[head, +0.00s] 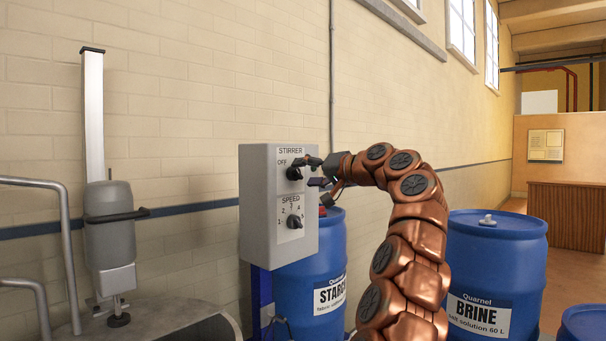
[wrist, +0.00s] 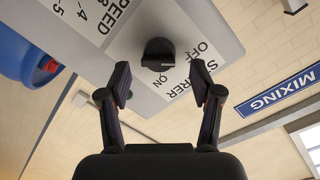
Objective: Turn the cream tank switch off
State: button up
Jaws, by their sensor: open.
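A grey control box (head: 255,205) stands in the middle of the head view. Its upper black knob (head: 294,173) is on a STIRRER label with an OFF mark. In the wrist view this knob (wrist: 158,52) lies between the lines of my two fingers, just beyond their tips, with OFF and ON printed beside it. I cannot tell for sure which mark it points to. My gripper (head: 313,173) is in front of the knob; in the wrist view (wrist: 161,82) its fingers are apart with nothing between them. I see no label saying cream.
A SPEED knob (head: 293,222) sits below on the same box. Blue barrels marked STARCH (head: 310,265) and BRINE (head: 497,265) stand on the right. A motor unit (head: 110,225) on a post and metal rails (head: 65,235) are on the left. A MIXING sign (wrist: 280,90) hangs on the wall.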

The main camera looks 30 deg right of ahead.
jog(key=v, duration=1)
dwell(0.8)
jog(key=a+f+n+g+y+p, duration=0.15)
jog(key=a+f+g, duration=0.25)
jog(key=a, duration=0.9)
jog(key=a+f+n+g+y+p, duration=0.1)
jog(key=a+f+n+g+y, duration=0.2)
jog(key=a, duration=1)
jog(key=s+a+f+n+g+h, duration=0.1)
jog(key=s+a+f+g+h, duration=0.2)
jog(key=a+f, duration=0.5)
jog(key=s+a+f+g+p, duration=0.2)
jog(key=s+a+f, duration=0.1)
jog(key=s+f, duration=0.45)
jog(key=s+d+f+g+h+p, duration=0.1)
jog(key=s+d+f+g+h, duration=0.1)
jog(key=s+f, duration=0.7)
jog(key=s+d+f+g+h+p, duration=0.1)
jog(key=s+d+f+g+h, duration=0.1)
jog(key=s+f, duration=0.7)
jog(key=s+g+h, duration=0.1)
jog(key=s+g, duration=0.1)
jog(key=s, duration=0.4)
jog(key=shift+s+f+n, duration=0.3)
jog(key=shift+s+n, duration=0.05)
jog(key=shift+s, duration=0.05)
